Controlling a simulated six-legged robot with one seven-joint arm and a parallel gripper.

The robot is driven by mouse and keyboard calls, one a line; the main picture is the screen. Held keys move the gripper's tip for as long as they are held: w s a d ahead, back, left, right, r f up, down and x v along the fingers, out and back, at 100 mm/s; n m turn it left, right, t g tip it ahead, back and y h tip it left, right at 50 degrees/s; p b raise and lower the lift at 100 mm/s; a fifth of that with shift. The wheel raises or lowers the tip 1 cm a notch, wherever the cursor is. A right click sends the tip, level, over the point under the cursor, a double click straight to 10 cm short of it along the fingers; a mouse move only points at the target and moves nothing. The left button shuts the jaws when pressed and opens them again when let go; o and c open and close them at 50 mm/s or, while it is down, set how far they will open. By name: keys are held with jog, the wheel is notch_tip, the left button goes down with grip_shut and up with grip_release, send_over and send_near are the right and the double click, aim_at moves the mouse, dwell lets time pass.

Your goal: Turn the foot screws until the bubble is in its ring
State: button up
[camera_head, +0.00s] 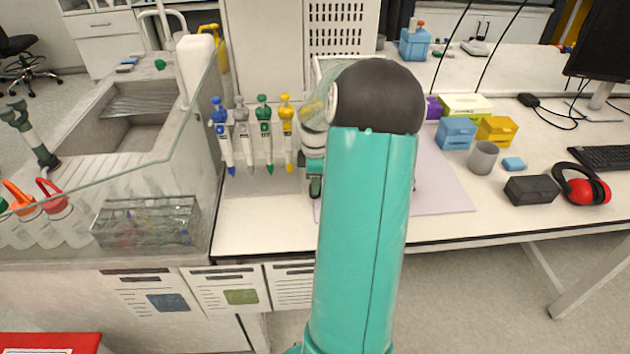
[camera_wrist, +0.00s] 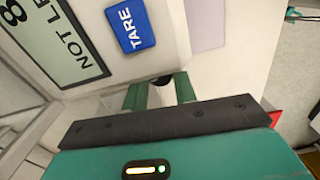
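A white balance (camera_head: 311,142) with a clear draft shield stands on the bench in the head view, mostly hidden behind my arm. In the wrist view its front (camera_wrist: 187,35) carries a blue TARE button (camera_wrist: 130,24) and a display (camera_wrist: 50,45) whose cut-off text begins "NOT LE". A small black round part (camera_wrist: 162,80), which looks like a foot screw, shows at the balance's lower edge. My gripper (camera_wrist: 160,92) has its two green fingers apart, one on each side of this part. Whether they touch it I cannot tell. The bubble and its ring are not visible.
Several pipettes (camera_head: 252,130) hang in a row left of the balance. A glass pane and sink (camera_head: 120,125) are further left. Blue (camera_head: 456,133) and yellow (camera_head: 496,130) boxes, a grey cup (camera_head: 482,158) and red ear muffs (camera_head: 588,187) stand to the right.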

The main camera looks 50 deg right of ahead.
jog(key=c, duration=0.3)
jog(key=shift+n, duration=0.7)
jog(key=o, duration=0.9)
jog(key=shift+o, duration=0.2)
jog(key=shift+r, duration=0.1)
notch_tip(320, 180, up, 14)
jog(key=shift+f, duration=0.2)
